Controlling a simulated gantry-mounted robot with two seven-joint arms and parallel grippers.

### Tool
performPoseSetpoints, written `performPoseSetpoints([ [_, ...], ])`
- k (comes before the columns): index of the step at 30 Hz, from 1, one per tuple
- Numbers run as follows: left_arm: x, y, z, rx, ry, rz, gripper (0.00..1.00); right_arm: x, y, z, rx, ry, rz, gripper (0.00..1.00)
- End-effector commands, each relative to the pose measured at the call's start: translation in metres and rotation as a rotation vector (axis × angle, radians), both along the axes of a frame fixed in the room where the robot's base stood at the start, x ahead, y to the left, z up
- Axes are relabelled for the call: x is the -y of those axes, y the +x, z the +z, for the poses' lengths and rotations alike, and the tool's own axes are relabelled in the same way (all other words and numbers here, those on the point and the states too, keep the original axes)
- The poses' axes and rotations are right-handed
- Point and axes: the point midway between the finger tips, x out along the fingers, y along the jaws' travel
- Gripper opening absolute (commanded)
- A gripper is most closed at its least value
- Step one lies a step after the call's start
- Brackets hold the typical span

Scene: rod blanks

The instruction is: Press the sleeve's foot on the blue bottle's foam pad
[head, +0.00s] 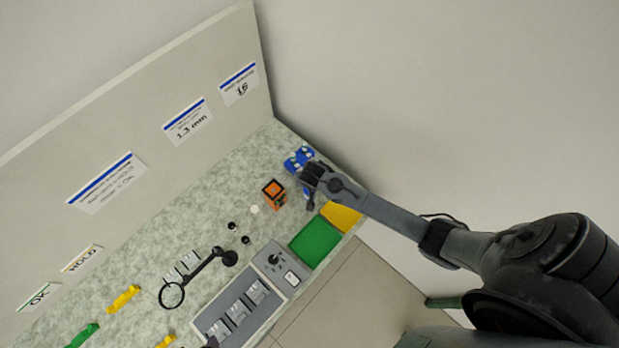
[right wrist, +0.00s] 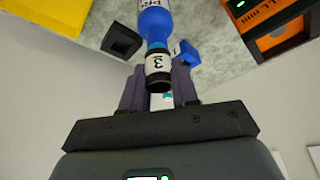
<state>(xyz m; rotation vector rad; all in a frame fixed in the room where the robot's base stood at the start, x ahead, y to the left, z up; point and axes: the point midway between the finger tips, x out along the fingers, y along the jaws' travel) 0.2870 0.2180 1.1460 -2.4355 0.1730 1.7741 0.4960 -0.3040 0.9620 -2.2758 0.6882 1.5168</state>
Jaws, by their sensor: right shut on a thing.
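My right gripper (head: 311,178) is over the far right end of the bench. In the right wrist view its two dark fingers (right wrist: 159,88) are shut on the sleeve (right wrist: 158,64), a short black cylinder with a white band marked "3". The blue bottle (right wrist: 155,22) lies in line with the sleeve, its narrow end at the sleeve's far end. They look touching or nearly so; I cannot tell which. The foam pad is hidden there. In the head view the bottle (head: 309,201) shows partly beside the gripper, and the sleeve is hidden. My left gripper is not in view.
A blue rack (head: 298,157) with pale pieces stands close to the gripper. An orange-and-black device (head: 273,194) is to its left. A green tray (head: 314,242) and a yellow tray (head: 341,216) lie at the bench's front edge. A black magnifier (head: 205,268) stands farther left.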

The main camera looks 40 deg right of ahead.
Motion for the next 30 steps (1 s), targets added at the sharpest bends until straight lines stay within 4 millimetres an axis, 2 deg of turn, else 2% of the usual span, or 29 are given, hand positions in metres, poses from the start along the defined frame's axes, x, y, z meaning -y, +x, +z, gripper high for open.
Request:
performPoseSetpoints([
  [30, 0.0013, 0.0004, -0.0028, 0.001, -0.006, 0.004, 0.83, -0.0004, 0.0001, -0.0060, 0.001, 0.001, 0.000, 0.05],
])
